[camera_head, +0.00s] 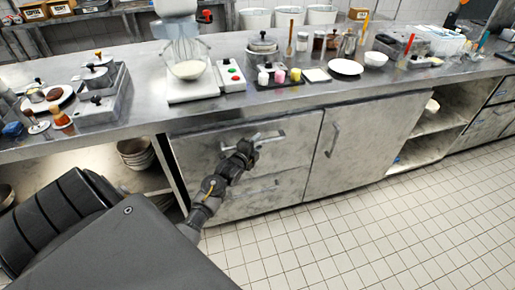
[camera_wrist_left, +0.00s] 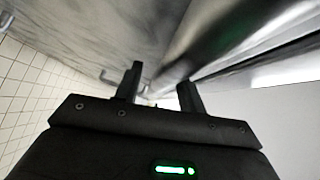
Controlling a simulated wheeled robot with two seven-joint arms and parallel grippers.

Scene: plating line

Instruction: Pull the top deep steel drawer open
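The top deep steel drawer (camera_head: 205,148) is the upper drawer front under the counter, left of the cabinet door, and it looks closed and flush. Its bar handle (camera_head: 268,138) runs across the front. My left gripper (camera_head: 248,147) is at the left part of this handle. In the left wrist view, the fingers (camera_wrist_left: 160,88) are spread apart, with the shiny handle bar (camera_wrist_left: 205,48) running up and right from the gap between them. I cannot tell whether a finger touches the bar. My right gripper is not in view.
A lower drawer with its own handle (camera_head: 262,188) is below. A hinged cabinet door (camera_head: 365,145) is to the right. The counter (camera_head: 150,57) above carries a mixer (camera_head: 190,60), pots, jars and plates. The tiled floor (camera_head: 380,240) in front is clear.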

